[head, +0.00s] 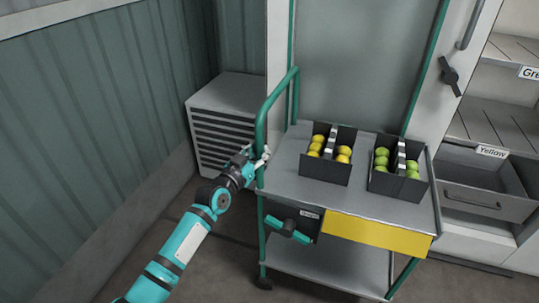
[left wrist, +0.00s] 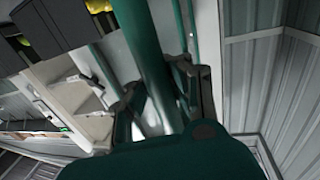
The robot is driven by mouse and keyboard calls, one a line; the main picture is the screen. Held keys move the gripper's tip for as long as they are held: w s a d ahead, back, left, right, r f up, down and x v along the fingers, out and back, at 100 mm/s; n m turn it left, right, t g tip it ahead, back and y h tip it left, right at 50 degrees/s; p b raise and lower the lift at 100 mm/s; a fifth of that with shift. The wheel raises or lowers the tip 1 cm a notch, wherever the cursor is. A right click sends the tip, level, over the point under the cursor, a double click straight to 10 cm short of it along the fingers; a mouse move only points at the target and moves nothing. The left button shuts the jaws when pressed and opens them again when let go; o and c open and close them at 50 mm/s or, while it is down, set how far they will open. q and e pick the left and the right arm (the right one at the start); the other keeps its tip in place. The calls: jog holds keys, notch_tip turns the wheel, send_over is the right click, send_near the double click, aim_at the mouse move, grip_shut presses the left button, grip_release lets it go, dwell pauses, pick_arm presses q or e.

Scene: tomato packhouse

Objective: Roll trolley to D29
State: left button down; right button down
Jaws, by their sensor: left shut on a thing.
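The trolley (head: 290,184) has a grey top deck, a lower shelf (head: 340,268), a green tube frame and a yellow front panel (head: 375,233). Its upright green handle (head: 262,121) is at its left side. My left gripper (head: 260,163) is shut on this handle. In the left wrist view the handle (left wrist: 148,45) passes between the fingers. Two dark boxes stand on the deck, one with yellow tomatoes (head: 326,170) and one with green tomatoes (head: 398,184). No marking that reads D29 shows. My right gripper is not in view.
A grey slatted unit (head: 222,118) stands behind the handle by the corrugated wall (head: 85,110). Right of the trolley are shelves and an open drawer labelled Yellow (head: 490,193). A pale panel is close behind it.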

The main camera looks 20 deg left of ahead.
pick_arm(q)
jog(key=c, duration=1.9)
grip_release()
jog(key=shift+s+d+f, duration=0.15)
jog(key=shift+d+f, duration=0.15)
jog(key=shift+f, duration=0.2)
jog(key=o, duration=0.7)
jog(key=shift+s+d+r, duration=0.1)
jog(key=shift+s+r, duration=0.2)
jog(key=shift+r, duration=0.1)
jog(key=shift+o, duration=0.4)
jog(key=shift+w, duration=0.15)
jog(key=v, duration=1.2)
